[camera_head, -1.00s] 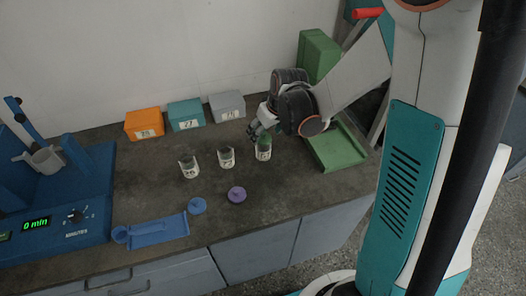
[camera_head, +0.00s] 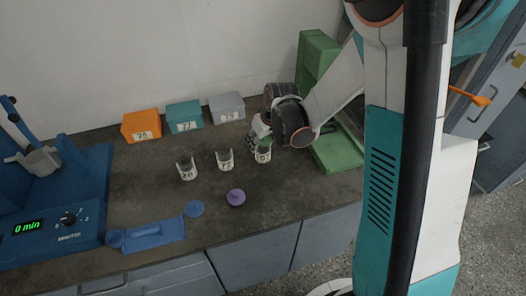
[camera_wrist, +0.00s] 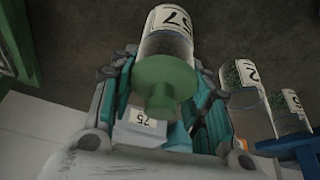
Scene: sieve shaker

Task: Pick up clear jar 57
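Clear jar 57 (camera_head: 263,156) stands upright on the bench, the rightmost of three jars, with a green knobbed lid. In the wrist view the jar (camera_wrist: 167,45) shows its label, and the green lid (camera_wrist: 163,75) faces the camera. My gripper (camera_head: 258,134) reaches it from the upper right. In the wrist view the two fingers of my gripper (camera_wrist: 164,62) stand on either side of the lid and jar, close to them. They look open around the jar; contact is hard to make out.
Two other clear jars, the middle one (camera_head: 225,161) and the left one (camera_head: 187,169), stand to the left. Blue (camera_head: 194,209) and purple (camera_head: 236,197) lids lie in front. Orange (camera_head: 141,126), teal (camera_head: 184,117) and grey (camera_head: 226,107) boxes line the wall. A green tray (camera_head: 335,155) is right.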

